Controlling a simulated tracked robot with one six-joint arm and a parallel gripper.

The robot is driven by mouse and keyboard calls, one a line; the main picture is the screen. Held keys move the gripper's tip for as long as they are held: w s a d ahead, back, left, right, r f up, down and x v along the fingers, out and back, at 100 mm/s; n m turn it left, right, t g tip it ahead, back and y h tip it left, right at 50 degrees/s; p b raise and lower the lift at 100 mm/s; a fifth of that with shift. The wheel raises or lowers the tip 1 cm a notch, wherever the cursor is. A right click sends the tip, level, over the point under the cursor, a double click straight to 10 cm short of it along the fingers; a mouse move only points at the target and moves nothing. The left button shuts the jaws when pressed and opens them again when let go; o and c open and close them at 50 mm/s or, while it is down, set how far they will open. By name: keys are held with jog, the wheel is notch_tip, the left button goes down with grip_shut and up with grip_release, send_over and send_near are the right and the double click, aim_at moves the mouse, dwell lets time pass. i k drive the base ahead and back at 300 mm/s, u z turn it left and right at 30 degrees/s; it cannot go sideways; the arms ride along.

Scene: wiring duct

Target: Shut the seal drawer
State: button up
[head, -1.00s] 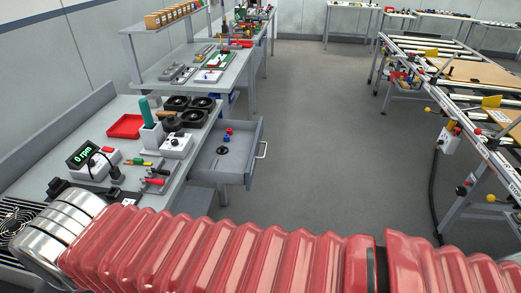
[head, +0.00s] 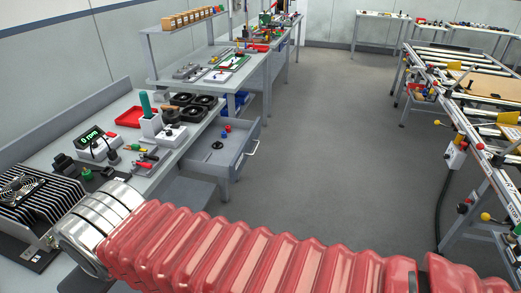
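The seal drawer (head: 222,148) is grey and stands pulled out from under the workbench (head: 65,147) at the left. Its light handle (head: 254,147) is on the front panel, facing right. Inside lie a black ring-like part (head: 217,145) and small blue and red parts (head: 226,131). My arm, in a red ribbed sleeve, crosses the bottom of the view, nearer to me than the drawer. My gripper is not in view.
On the bench are black fans (head: 185,107), a red tray (head: 131,117), a meter with a green display (head: 90,136) and a finned black heatsink (head: 38,197). A conveyor frame (head: 470,130) stands at the right. The grey floor (head: 340,150) between is clear.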

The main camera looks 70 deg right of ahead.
aim_at(228, 162)
jog(key=u, duration=0.05)
jog(key=k, duration=0.75)
jog(key=z, duration=1.75)
jog(key=i, duration=1)
